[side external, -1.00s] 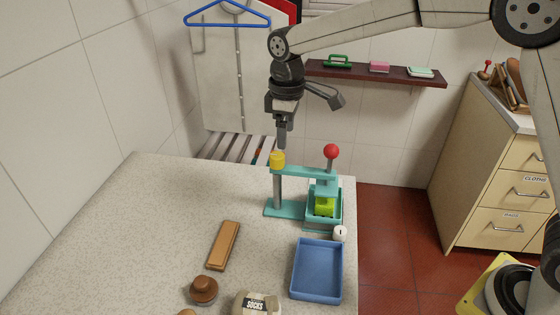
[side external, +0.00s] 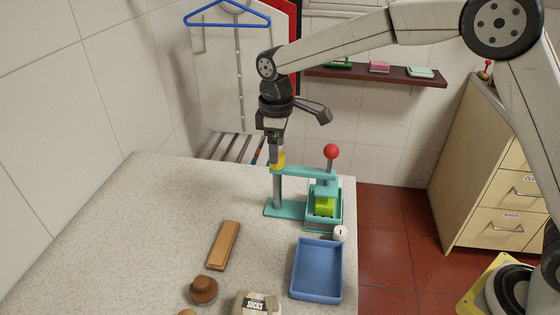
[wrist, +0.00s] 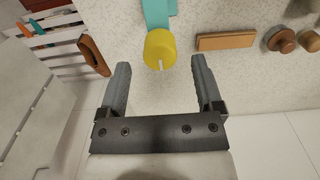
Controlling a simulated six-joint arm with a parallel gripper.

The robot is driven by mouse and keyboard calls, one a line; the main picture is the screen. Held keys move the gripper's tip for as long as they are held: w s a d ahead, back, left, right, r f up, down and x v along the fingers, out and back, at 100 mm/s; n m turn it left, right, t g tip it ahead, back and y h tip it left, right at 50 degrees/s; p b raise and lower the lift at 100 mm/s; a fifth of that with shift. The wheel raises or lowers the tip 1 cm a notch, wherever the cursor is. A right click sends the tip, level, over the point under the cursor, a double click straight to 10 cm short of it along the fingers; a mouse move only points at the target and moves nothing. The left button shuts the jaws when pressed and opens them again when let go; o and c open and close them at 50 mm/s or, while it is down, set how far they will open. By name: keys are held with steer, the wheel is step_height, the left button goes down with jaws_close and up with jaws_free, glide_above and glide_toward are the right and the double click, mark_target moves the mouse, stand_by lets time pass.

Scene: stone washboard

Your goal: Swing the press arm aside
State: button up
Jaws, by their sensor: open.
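The press (side external: 290,208) stands at the far right corner of the stone top, with a teal base and a grey post. Its teal press arm (side external: 305,173) reaches from the post over a green block (side external: 325,205) in a teal box. A red ball knob (side external: 331,151) tops the plunger at the arm's right end. A yellow cap (side external: 280,160) sits at the post end; it also shows in the wrist view (wrist: 160,48). My gripper (side external: 276,160) is at the yellow cap in the side view. In the wrist view my gripper (wrist: 158,65) is open, the cap between and slightly beyond its fingertips.
A blue tray (side external: 317,270) and a small white round item (side external: 340,233) sit in front of the press. A brown wooden bar (side external: 223,245), a brown knob-shaped thing (side external: 203,290) and a socks package (side external: 257,303) lie nearer. The left of the top is clear.

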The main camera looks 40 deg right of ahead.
steer(key=shift+f, duration=1.6)
steer(key=shift+c, duration=0.2)
jaws_close()
